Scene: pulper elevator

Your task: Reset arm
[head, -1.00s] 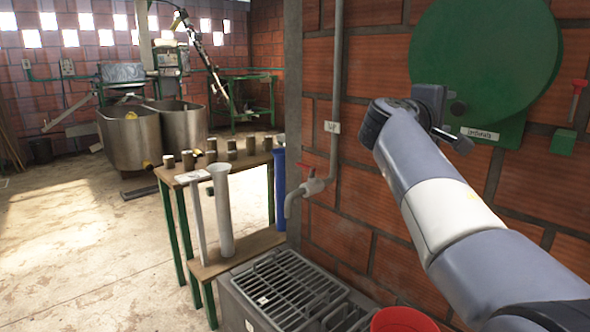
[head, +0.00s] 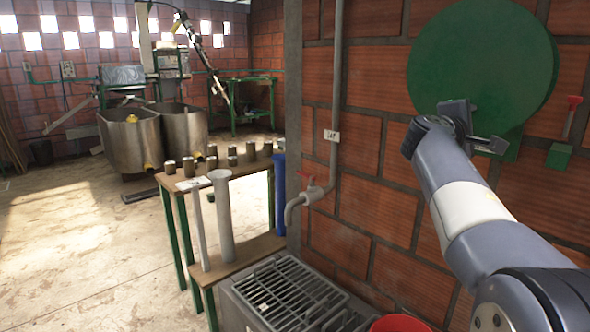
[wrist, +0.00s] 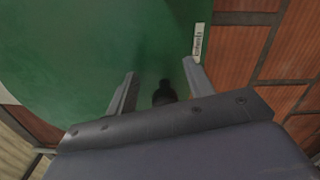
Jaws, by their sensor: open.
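My gripper (head: 490,143) is raised at the right in the head view, in front of the green machine with a large round cover (head: 480,65) on the brick wall. In the wrist view my gripper (wrist: 159,70) is open, its two fingers apart over the green surface (wrist: 80,50). A dark rounded knob (wrist: 163,92) shows between the fingers; I cannot tell whether it touches them. A white label (wrist: 198,42) is beside the right finger.
A wooden table (head: 240,247) with several small cups and tall tubes stands left of the wall pipe (head: 293,212). A grated grey box (head: 285,297) and a red bucket (head: 400,323) are below. A red-handled lever (head: 571,115) is at the right. Open floor lies left.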

